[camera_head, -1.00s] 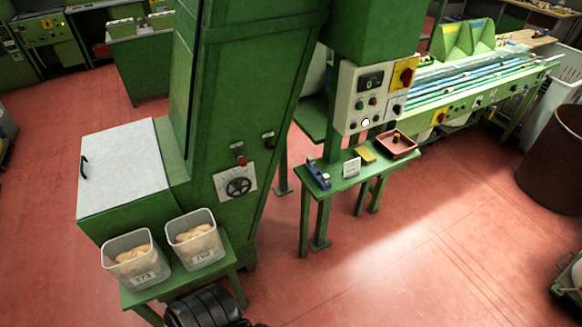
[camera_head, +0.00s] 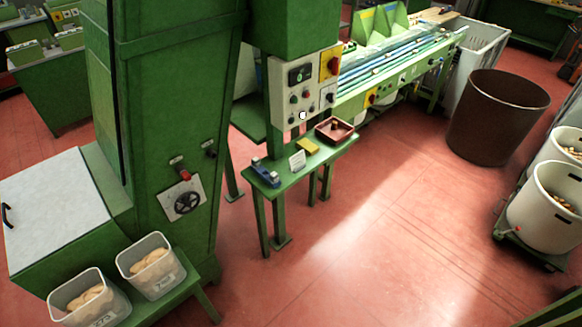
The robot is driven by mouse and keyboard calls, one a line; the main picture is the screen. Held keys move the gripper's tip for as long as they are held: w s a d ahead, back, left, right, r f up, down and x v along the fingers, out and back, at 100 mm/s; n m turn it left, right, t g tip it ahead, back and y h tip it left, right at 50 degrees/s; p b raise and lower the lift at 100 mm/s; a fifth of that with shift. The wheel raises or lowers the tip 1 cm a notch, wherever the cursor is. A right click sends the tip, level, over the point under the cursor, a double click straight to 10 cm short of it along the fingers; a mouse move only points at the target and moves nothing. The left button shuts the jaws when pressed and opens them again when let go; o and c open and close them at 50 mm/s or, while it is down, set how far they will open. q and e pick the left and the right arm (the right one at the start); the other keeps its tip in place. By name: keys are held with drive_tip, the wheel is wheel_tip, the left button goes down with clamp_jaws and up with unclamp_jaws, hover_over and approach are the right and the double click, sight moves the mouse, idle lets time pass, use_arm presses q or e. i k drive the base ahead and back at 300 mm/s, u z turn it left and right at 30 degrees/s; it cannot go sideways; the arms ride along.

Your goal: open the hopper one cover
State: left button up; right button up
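A green hopper box with a flat light-grey cover (camera_head: 58,212) stands at the left of the head view, joined to a tall green machine column (camera_head: 175,100). The cover lies closed on the box. A small dark handle (camera_head: 7,216) sits at the cover's left edge, close to the picture's edge. No writing on the cover shows which hopper it is. Neither of my grippers is in view.
Two clear bins of corks (camera_head: 148,268) stand on a green shelf before the hopper. A small green table (camera_head: 300,166) holds a red tray (camera_head: 334,131). A brown barrel (camera_head: 497,118) and white tubs (camera_head: 546,210) stand right. Red floor between is clear.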

sight(48, 206)
drive_tip(key=z, duration=0.25)
drive_tip(key=k, duration=0.5)
drive_tip(key=u, duration=1.75)
